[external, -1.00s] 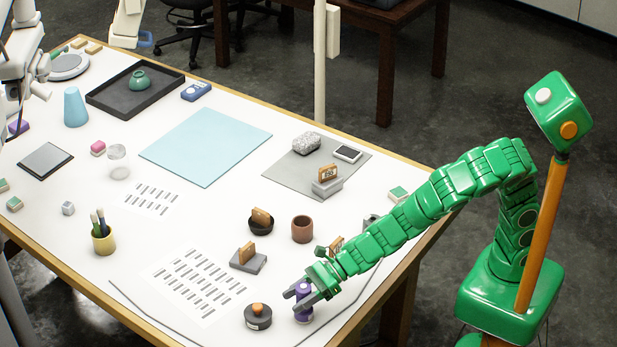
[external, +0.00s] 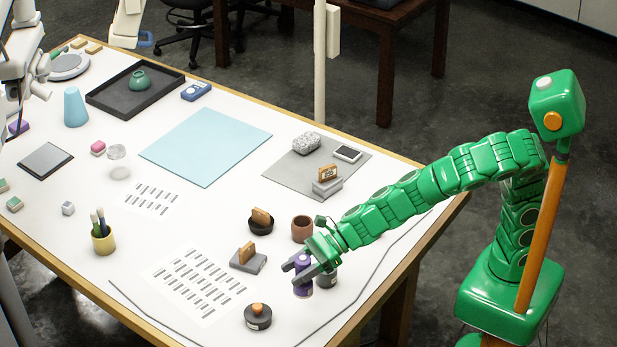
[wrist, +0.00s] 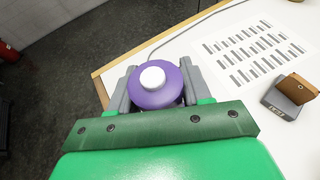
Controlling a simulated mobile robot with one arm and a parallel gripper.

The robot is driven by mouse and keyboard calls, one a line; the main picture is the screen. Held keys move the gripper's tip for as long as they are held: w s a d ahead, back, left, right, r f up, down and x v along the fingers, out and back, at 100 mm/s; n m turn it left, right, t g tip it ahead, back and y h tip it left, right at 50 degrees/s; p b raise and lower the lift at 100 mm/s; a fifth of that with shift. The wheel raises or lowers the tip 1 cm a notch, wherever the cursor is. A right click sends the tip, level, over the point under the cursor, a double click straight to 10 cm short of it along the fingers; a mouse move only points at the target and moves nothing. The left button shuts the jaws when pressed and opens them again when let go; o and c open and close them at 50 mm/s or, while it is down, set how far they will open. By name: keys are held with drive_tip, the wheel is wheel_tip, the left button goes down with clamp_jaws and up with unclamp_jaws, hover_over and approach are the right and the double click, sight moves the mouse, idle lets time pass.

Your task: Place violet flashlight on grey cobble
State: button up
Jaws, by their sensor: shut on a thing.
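The violet flashlight (external: 304,261) stands upright between the grey fingers of my gripper (external: 297,272), near the front right of the white table. My gripper is shut on it. In the wrist view the flashlight (wrist: 168,97) shows end-on, with a white round top, between the two fingers (wrist: 157,85). The flashlight appears raised off the table, though its exact height is hard to tell. The grey cobble (external: 306,142), speckled and rounded, lies on the grey mat (external: 285,180) at the back right, well away from my gripper.
A white device (external: 348,153) and another holder (external: 327,187) share the mat.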

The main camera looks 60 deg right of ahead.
drive_tip(key=w+d+r+m+t+h, duration=0.1)
drive_tip(key=w+d+r, duration=0.3)
drive_tip(key=w+d, duration=0.8)
drive_tip(key=w+d+r+m+t, duration=0.1)
drive_tip(key=w+d+r, duration=0.3)
drive_tip(key=w+d, duration=0.9)
drive_tip(key=w+d+m+t+h, duration=0.1)
drive_tip(key=w+d, duration=0.1)
drive_tip(key=d, duration=1.6)
drive_tip(key=w+d+m+t+h, duration=0.1)
drive_tip(key=w+d, duration=0.2)
drive_tip(key=d, duration=1.6)
drive_tip(key=shift+m, duration=0.3)
drive_tip(key=shift+w+d+f, duration=0.1)
drive_tip(key=shift+w+f, duration=3.05)
drive_tip(key=shift+w, duration=0.2)
drive_tip(key=shift+w+d+f, duration=0.1)
drive_tip(key=shift+w+f, duration=3.05)
drive_tip(key=shift+w, duration=0.2)
drive_tip(key=shift+f, duration=0.15)
